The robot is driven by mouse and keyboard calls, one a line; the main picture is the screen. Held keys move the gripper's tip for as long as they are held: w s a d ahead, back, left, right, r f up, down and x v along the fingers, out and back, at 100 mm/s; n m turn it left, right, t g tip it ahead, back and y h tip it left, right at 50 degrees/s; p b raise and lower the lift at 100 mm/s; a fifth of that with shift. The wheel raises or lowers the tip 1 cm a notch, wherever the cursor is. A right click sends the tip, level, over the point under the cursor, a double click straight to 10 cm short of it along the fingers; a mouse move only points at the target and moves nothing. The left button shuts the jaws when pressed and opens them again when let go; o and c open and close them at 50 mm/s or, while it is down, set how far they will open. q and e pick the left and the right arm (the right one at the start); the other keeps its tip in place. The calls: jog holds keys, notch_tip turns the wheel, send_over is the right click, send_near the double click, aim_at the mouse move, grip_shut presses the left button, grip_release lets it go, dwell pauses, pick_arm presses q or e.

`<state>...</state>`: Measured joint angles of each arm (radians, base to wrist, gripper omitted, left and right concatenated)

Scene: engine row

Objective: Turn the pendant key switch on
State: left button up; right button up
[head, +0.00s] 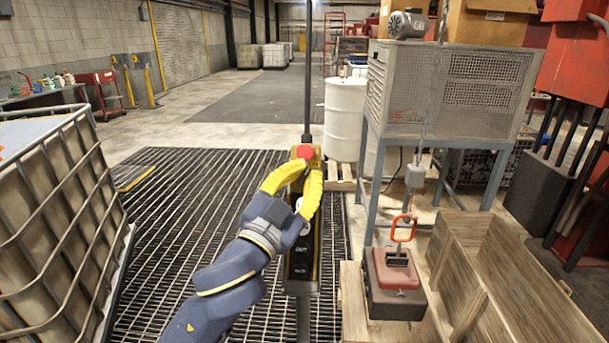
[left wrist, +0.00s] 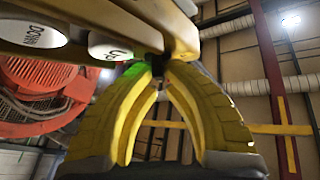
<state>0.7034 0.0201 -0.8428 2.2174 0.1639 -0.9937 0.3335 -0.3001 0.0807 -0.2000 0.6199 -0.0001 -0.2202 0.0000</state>
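The pendant (head: 300,262) is a tall yellow and black box hanging upright on a dark pole or cable, with a red button (head: 304,152) near its top. In the left wrist view, white round buttons marked UP (left wrist: 112,46) and DOWN (left wrist: 33,34) show on its yellow body. My left gripper (head: 308,168) has its yellow fingers at the pendant's upper part. In the left wrist view its fingertips (left wrist: 160,68) come close together at the pendant's edge, beside a green glow. The key switch cannot be made out; fingers and pendant body cover that area. My right gripper is not in view.
A caged tank (head: 62,215) stands at the left. A mesh cabinet (head: 455,95) on legs, a white drum (head: 345,115) and a wooden crate (head: 455,225) stand at the right. A red-topped block with a hook (head: 393,270) sits near the crate. Floor grating is clear around the pendant.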

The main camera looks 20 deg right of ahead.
pick_arm(q)
jog(key=o, duration=0.5)
jog(key=shift+c, duration=0.2)
jog(key=v, duration=0.7)
jog(key=shift+s+a, duration=0.2)
jog(key=shift+f, duration=0.1)
